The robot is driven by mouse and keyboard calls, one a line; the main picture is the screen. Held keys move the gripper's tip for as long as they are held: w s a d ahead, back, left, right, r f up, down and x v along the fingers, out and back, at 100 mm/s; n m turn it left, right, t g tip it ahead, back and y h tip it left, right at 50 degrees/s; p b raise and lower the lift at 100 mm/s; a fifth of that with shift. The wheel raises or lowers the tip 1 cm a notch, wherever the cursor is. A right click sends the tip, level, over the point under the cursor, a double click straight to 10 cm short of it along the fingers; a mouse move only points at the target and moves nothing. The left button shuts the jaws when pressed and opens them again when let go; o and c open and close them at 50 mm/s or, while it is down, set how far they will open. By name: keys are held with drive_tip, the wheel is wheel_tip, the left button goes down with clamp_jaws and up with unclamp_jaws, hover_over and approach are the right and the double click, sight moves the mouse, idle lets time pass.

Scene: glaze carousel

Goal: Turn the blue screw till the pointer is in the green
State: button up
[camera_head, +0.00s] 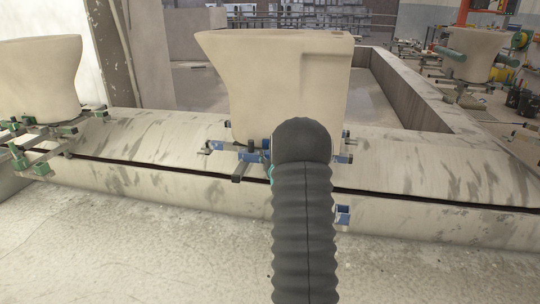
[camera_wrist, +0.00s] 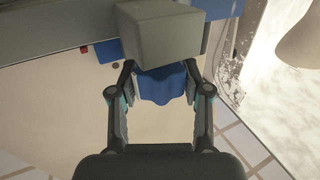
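A blue lobed knob (camera_wrist: 162,86), which looks like the blue screw, sits between the two fingers of my gripper (camera_wrist: 160,78) in the wrist view. The fingers are spread, one on each side, with their tips close to its sides. I cannot tell whether they touch it. A grey block (camera_wrist: 160,32) covers the knob's upper part. In the head view my dark arm hides my gripper and the knob. A blue clamp frame (camera_head: 252,155) shows under the middle cream casting (camera_head: 280,85). I cannot make out a pointer or a green zone in either view.
The casting stands on a stained, pale curved rim (camera_head: 430,165) with a dark slot along it. Another casting (camera_head: 40,75) with a green clamp frame (camera_head: 35,160) stands at left, and a third (camera_head: 470,52) at far right. The pale floor (camera_head: 130,245) in front is clear.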

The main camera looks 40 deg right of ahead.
drive_tip(key=shift+c, duration=0.6)
drive_tip(key=shift+f+h+b, duration=0.1)
drive_tip(key=shift+h+b, duration=0.2)
drive_tip(key=shift+b, duration=0.3)
drive_tip(key=m+b, duration=0.1)
drive_tip(key=g+h+b, duration=0.1)
drive_tip(key=b, duration=0.1)
drive_tip(key=shift+w+a+f+m+h, duration=0.1)
drive_tip(key=shift+f+m+h, duration=0.05)
drive_tip(key=shift+m+h, duration=0.2)
drive_tip(key=shift+m+g+h+b, duration=0.95)
drive_tip(key=shift+m+g+h, duration=0.1)
drive_tip(key=shift+g+h, duration=0.1)
drive_tip(key=m+g+h, duration=0.1)
drive_tip(key=m+g+h+p, duration=0.1)
drive_tip(key=g, duration=0.1)
drive_tip(key=shift+r+m+h, duration=0.3)
drive_tip(key=shift+r+h, duration=0.1)
drive_tip(key=shift+m+g+h+p, duration=0.8)
drive_tip(key=shift+m+g+p, duration=0.25)
drive_tip(key=shift+g, duration=0.5)
drive_tip(key=shift+m+g, duration=0.25)
drive_tip(key=shift+g, duration=0.15)
